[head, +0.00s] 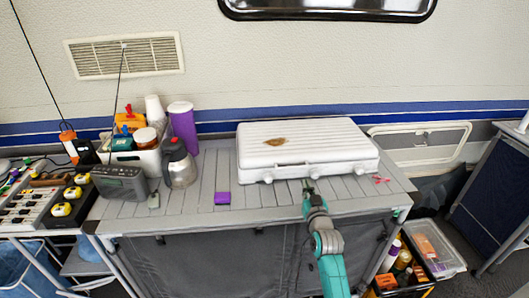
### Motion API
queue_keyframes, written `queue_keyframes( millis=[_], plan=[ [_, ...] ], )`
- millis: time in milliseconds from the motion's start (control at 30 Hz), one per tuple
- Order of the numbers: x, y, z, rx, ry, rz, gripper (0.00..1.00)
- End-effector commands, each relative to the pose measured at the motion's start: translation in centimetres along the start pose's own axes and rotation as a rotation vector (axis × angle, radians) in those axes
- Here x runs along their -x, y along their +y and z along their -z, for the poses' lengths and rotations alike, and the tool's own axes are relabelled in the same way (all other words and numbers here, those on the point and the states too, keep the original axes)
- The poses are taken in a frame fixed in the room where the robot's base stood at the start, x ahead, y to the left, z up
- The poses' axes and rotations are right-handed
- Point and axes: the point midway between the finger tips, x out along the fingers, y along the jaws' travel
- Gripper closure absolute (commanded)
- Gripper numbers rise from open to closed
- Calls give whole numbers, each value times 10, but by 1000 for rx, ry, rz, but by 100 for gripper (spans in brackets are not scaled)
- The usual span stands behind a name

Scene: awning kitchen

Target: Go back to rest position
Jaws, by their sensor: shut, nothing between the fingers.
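My gripper (308,186) is at the front of the white camping stove (305,150), above the slatted grey table (265,206). My teal and grey arm reaches up to it from the bottom of the head view. The gripper is small and dark here, with its fingers together and nothing seen in them. I cannot tell whether it touches the stove's front. The stove's lid is down, with a brown patch on top and several knobs along its front edge.
A purple block (222,198) lies left of my gripper. A metal jug (178,163), a purple cylinder (184,128) and a grey radio (121,184) stand at the table's left. A small red item (381,180) lies at the right. A filled crate (405,270) stands below right.

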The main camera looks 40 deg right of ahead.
Motion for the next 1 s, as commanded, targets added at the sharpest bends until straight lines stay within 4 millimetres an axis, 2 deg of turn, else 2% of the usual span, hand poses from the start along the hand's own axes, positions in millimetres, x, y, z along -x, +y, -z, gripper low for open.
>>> queue_keyframes(
  millis=[233, 367, 467, 700, 1000],
  plan=[
    [2, -2, -2, 0, -2, 2, 100],
    [23, -15, -17, -2, -15, 19, 100],
    [54, -34, -36, -3, -34, 45, 100],
    [150, -76, -74, -4, -81, 122, 100],
    [272, -106, -94, 4, -139, 221, 100]
  ],
)
